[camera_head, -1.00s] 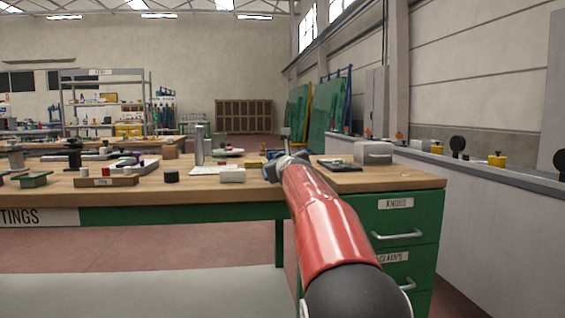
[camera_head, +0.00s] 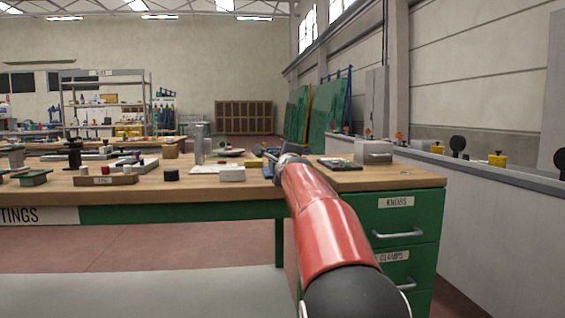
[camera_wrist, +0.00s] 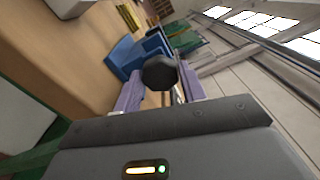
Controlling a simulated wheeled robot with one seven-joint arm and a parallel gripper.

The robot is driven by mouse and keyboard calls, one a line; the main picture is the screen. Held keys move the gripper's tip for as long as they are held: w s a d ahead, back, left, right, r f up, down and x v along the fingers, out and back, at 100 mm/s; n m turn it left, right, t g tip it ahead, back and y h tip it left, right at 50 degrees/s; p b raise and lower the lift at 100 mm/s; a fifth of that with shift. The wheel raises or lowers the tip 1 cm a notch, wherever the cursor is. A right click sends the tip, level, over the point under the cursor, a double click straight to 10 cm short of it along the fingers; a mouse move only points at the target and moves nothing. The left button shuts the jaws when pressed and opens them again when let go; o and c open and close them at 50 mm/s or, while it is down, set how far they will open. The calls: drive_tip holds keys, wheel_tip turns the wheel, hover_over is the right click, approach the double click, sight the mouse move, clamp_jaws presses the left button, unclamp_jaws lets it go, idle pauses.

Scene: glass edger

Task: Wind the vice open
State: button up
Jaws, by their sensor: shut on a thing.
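The blue vice (camera_wrist: 138,54) is on the wooden bench in the wrist view, just beyond my fingers. In the head view only a small blue part of the vice (camera_head: 268,169) shows left of my arm's end. My gripper (camera_wrist: 160,88) has its two purple fingers either side of a dark, faceted handle knob (camera_wrist: 159,71) and is shut on it. The rest of the handle is mostly hidden behind the knob and the fingers. In the head view my gripper (camera_head: 287,153) is small and largely covered by my red arm.
A grey box (camera_head: 374,152) and a flat dark tray (camera_head: 338,163) are on the bench (camera_head: 400,181) to the right. A white block (camera_head: 232,174) and a black cylinder (camera_head: 171,175) stand to the left. Green drawers (camera_head: 412,219) are below.

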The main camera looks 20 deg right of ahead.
drive_tip(key=n+b, duration=0.1)
drive_tip(key=n, duration=0.4)
drive_tip(key=shift+f+n, duration=0.15)
drive_tip(key=shift+n, duration=0.15)
drive_tip(key=n+b, duration=0.1)
drive_tip(key=n, duration=0.4)
drive_tip(key=n+b, duration=0.1)
drive_tip(key=n, duration=0.4)
drive_tip(key=shift+f+n+b, duration=0.1)
drive_tip(key=shift+n+b, duration=0.25)
drive_tip(key=shift+n, duration=0.05)
drive_tip(key=n, duration=1)
drive_tip(key=shift+n, duration=0.4)
drive_tip(key=n+p, duration=0.1)
drive_tip(key=n, duration=0.3)
drive_tip(key=shift+n+p, duration=0.3)
drive_tip(key=shift+p, duration=0.05)
drive_tip(key=n+p, duration=0.3)
drive_tip(key=n, duration=0.2)
drive_tip(key=n+p, duration=0.1)
drive_tip(key=n, duration=0.4)
drive_tip(key=shift+n+p, duration=0.3)
drive_tip(key=shift+p, duration=0.1)
drive_tip(key=shift+d, duration=0.1)
